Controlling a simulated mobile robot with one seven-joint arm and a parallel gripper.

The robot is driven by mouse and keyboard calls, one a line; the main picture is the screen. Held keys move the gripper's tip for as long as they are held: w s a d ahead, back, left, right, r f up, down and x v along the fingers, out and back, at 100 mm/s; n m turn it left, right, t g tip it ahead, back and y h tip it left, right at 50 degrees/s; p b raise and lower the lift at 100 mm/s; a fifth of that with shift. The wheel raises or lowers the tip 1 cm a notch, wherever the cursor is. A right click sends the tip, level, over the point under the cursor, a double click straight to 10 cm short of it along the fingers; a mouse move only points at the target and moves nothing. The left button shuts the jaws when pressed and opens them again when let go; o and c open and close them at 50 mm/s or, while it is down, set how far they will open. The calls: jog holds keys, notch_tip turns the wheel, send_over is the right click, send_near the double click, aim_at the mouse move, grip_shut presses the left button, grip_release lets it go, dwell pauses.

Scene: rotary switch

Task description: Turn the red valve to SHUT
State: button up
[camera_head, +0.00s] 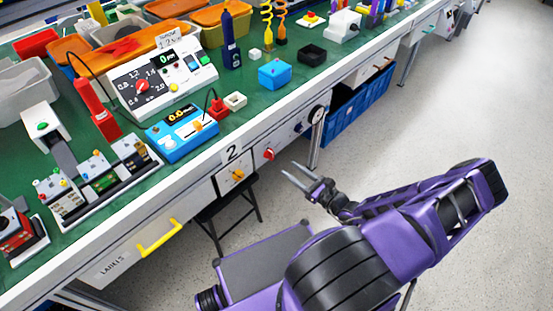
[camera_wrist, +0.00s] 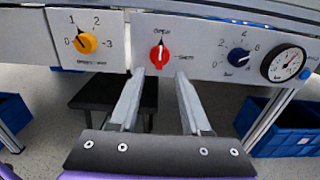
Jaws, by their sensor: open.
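The red valve (camera_wrist: 159,57) is a knob on the white front panel below the bench top. In the wrist view its white mark points up towards the OPEN label (camera_wrist: 149,28). The SHUT label (camera_wrist: 184,57) is to its right. In the head view the red valve (camera_head: 268,154) is on the bench front, right of the number 2 tag. My gripper (camera_head: 288,168) is open and empty, in front of the panel and apart from it. In the wrist view my gripper's two fingertips (camera_wrist: 159,73) point at the panel, on either side of and slightly below the valve.
A yellow rotary knob (camera_wrist: 86,43) is left of the valve. A dark blue knob (camera_wrist: 238,57) and a round gauge (camera_wrist: 288,63) are to its right. A black stool (camera_wrist: 100,95) stands below the panel. A blue crate (camera_head: 358,112) is under the bench.

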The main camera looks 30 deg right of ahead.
aim_at(273, 156)
jog(key=x, duration=0.8)
jog(key=shift+c, duration=0.3)
grip_shut()
